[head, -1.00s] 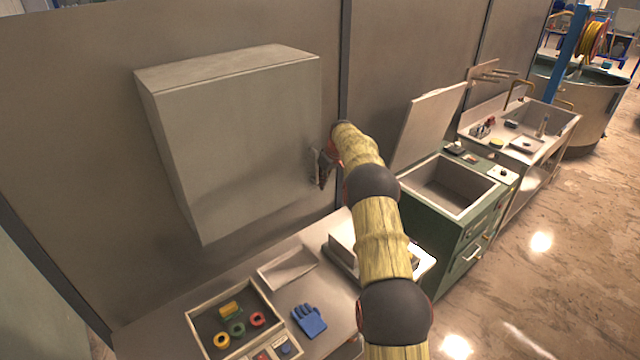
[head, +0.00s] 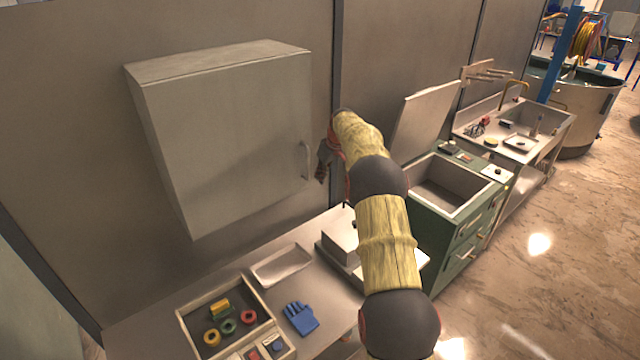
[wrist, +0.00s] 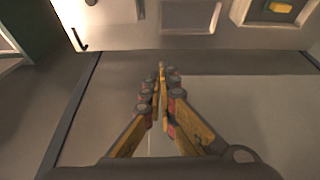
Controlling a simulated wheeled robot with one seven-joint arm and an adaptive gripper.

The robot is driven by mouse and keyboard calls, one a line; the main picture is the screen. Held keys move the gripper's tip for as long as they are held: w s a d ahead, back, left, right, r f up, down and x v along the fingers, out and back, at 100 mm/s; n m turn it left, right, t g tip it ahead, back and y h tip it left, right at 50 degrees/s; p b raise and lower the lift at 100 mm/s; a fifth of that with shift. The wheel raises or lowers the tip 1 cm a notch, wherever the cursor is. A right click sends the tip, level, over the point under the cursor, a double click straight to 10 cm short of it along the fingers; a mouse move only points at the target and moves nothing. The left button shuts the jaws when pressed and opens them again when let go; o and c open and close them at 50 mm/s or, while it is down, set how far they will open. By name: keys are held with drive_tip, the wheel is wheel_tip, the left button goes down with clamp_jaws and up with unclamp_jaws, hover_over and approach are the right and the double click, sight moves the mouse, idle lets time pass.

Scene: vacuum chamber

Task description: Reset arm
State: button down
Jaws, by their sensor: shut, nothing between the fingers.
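My gripper (head: 322,165) is at the end of my raised arm in the head view, just right of the grey wall cabinet (head: 225,140). It is apart from the cabinet's handle (head: 307,160), with a small gap between them. The cabinet door looks closed. In the wrist view my gripper (wrist: 162,72) has its fingers together with nothing between them. The bench surface shows beyond the fingertips at the top of that view.
The bench below holds a tray (head: 180,318) of coloured rings, a blue glove (head: 301,318), a shallow white tray (head: 282,264) and a boxy device (head: 340,238). Right of my arm stands a green cabinet (head: 440,235) with an open basin and raised lid (head: 425,120). A sink (head: 530,120) stands farther back.

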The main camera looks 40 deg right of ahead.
drive_tip(key=s+v, duration=0.1)
drive_tip(key=v, duration=0.4)
drive_tip(key=s+a+f+m+g+b, duration=0.1)
drive_tip(key=s+a+f+m, duration=0.1)
drive_tip(key=s+f+m, duration=0.3)
drive_tip(key=s+a+f+g+b, duration=0.1)
drive_tip(key=s+a+b, duration=0.8)
drive_tip(key=s+a, duration=1.25)
drive_tip(key=s+a+f+n+t+b, duration=0.1)
drive_tip(key=s+a+f+n+b, duration=0.1)
drive_tip(key=s+a+f+b, duration=0.2)
drive_tip(key=s+a+f+n+t+b, duration=0.1)
drive_tip(key=s+a+f+b, duration=0.3)
drive_tip(key=s+a+b, duration=0.6)
drive_tip(key=s+t, duration=0.1)
drive_tip(key=s, duration=0.5)
drive_tip(key=shift+s+a+n+h, duration=0.3)
drive_tip(key=shift+s+a+n, duration=0.05)
drive_tip(key=shift+a+n, duration=0.05)
